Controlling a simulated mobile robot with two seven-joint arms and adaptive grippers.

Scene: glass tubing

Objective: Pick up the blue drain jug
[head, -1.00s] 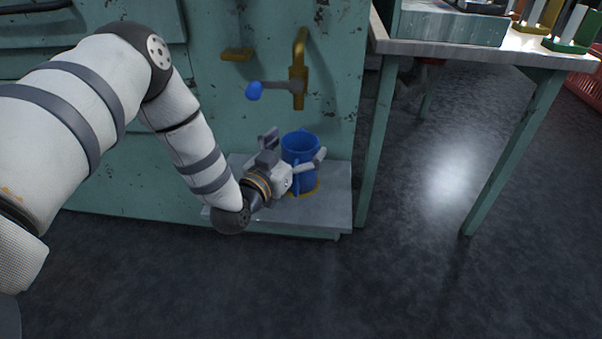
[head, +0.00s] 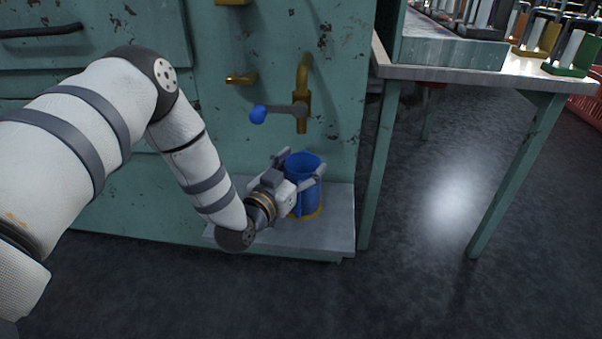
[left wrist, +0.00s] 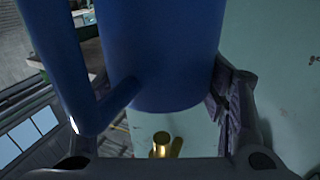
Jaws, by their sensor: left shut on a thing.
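The blue drain jug (head: 308,190) stands upright on the low grey shelf (head: 338,222) at the foot of the green cabinet, inside a yellow ring at its base. I see no clear gap below it. My left gripper (head: 301,168) reaches in from the left and is shut on the jug, with a finger on either side of its body. In the left wrist view the jug (left wrist: 165,50) fills the top middle, with its blue handle at the left. One dark finger (left wrist: 235,105) lies against the jug's right side. My right gripper is not in view.
A brass tap (head: 303,112) with a blue-knobbed lever (head: 258,115) juts from the cabinet above the jug. A workbench (head: 455,73) with a green leg stands to the right. The dark floor in front of the shelf is clear.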

